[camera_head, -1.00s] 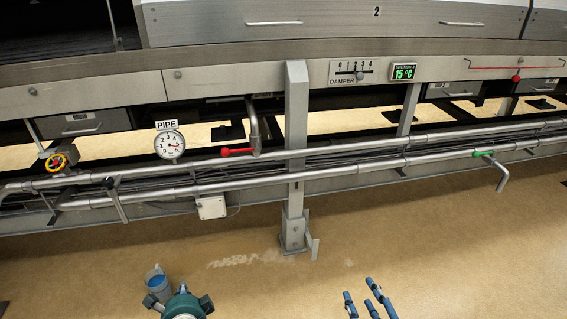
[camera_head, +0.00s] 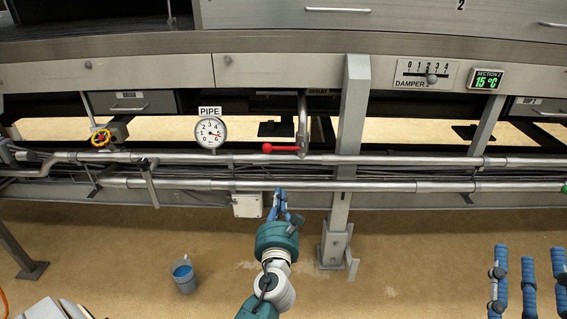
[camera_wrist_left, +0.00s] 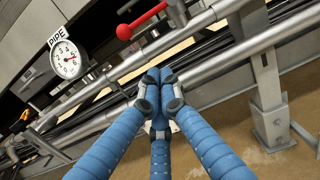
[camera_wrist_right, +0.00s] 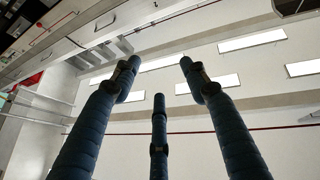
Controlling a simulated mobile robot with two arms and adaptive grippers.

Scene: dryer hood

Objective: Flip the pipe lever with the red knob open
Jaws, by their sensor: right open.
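The lever with the red knob (camera_head: 267,148) lies level along the upper pipe, its knob pointing left; it also shows in the left wrist view, where the red knob (camera_wrist_left: 124,32) is above the fingertips. It joins a vertical pipe (camera_head: 303,125) at its right end. My left gripper (camera_head: 279,196) is in front of the lower pipe, below and apart from the lever. In the left wrist view its fingertips (camera_wrist_left: 158,84) are together, with nothing visible between them. My right gripper (camera_head: 527,255) is at the lower right, far from the lever; its fingers (camera_wrist_right: 160,80) are spread and empty.
A PIPE gauge (camera_head: 210,133) and a yellow-red valve wheel (camera_head: 101,138) are left of the lever. A grey post (camera_head: 349,140) stands to its right. Two long pipes run across. A bucket (camera_head: 184,276) is on the open floor.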

